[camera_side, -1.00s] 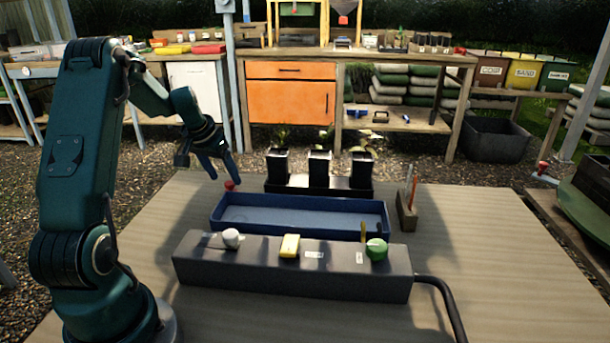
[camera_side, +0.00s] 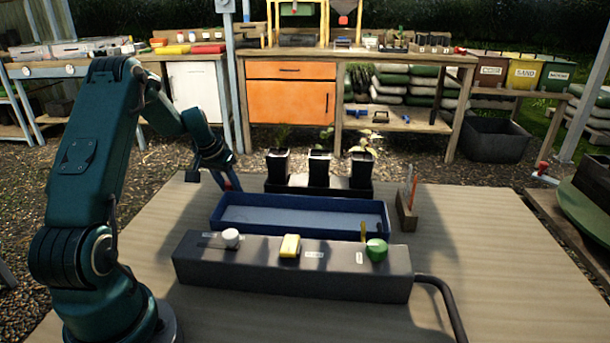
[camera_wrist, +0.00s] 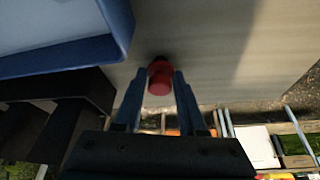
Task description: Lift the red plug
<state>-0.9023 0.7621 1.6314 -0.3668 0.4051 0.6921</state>
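The red plug (camera_wrist: 160,77) shows in the wrist view between the tips of my gripper's two dark fingers. My gripper (camera_wrist: 160,85) is open, with one finger on each side of the plug; narrow gaps seem to remain, and I cannot tell whether either finger touches it. In the side view my gripper (camera_side: 228,184) is low over the table, at the left end of the blue tray. Only a small red patch of the plug (camera_side: 228,185) shows there, the rest hidden by the fingers.
The blue tray (camera_side: 300,227) lies right of my gripper, with a rack of black pots (camera_side: 318,186) behind it. A dark control box (camera_side: 290,268) with knobs stands in front. A wooden block holding thin sticks (camera_side: 406,214) is at the right. The table's right side is clear.

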